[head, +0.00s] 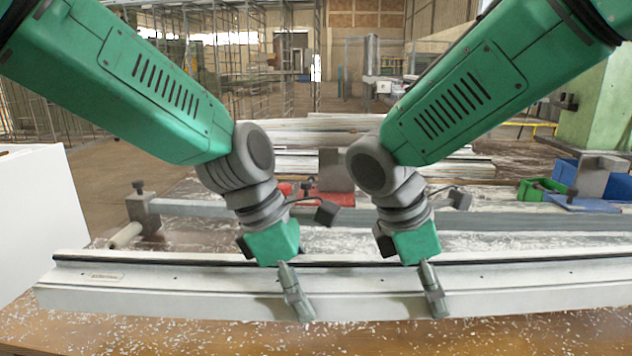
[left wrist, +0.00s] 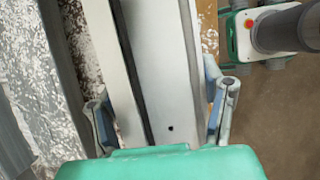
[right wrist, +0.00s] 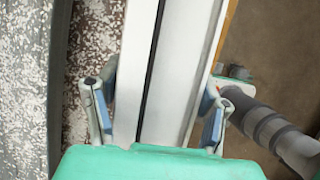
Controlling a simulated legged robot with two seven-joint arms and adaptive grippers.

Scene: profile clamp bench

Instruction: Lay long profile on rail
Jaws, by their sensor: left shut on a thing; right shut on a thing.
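The long profile (head: 200,290) is a white-silver bar with a dark groove. It spans the front of the head view, running off the right edge. My left gripper (head: 294,290) is shut across it left of the middle; my right gripper (head: 432,290) is shut across it further right. In the left wrist view the profile (left wrist: 170,60) lies between both fingers, and likewise in the right wrist view (right wrist: 180,60). The grey rail (head: 330,212) runs behind, roughly parallel to the profile and apart from it. Whether the profile touches the bench is unclear.
A clamp block (head: 143,208) stands at the rail's left end. White chips litter the wooden bench (head: 180,338). A white panel (head: 40,215) stands at left. Behind the rail are more stacked profiles (head: 300,160), a red block (head: 333,192), and green (head: 540,188) and blue (head: 620,184) bins.

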